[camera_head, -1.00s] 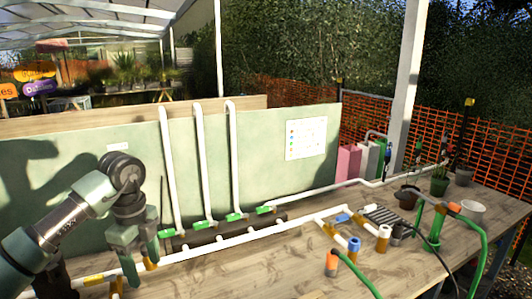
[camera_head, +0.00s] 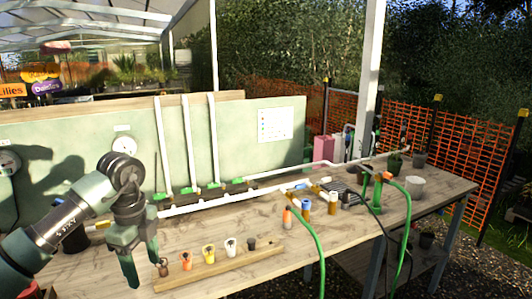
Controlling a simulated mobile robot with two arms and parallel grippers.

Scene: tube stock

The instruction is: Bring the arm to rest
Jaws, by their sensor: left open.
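My left gripper (camera_head: 141,268) hangs at the left of the picture with its fingers pointing down. It is open, and nothing shows between its fingers. It is in front of the wooden table (camera_head: 330,245), near the left end of a wooden rack (camera_head: 222,267). Beside the fingers a small brown piece (camera_head: 163,267) stands at the rack's left end. My right gripper is not in view.
Along the rack stand an orange (camera_head: 186,261), a yellow (camera_head: 209,254) and a white fitting (camera_head: 230,246). White pipes (camera_head: 190,140) rise against a green panel (camera_head: 60,140). Green hoses (camera_head: 318,255) hang over the front edge.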

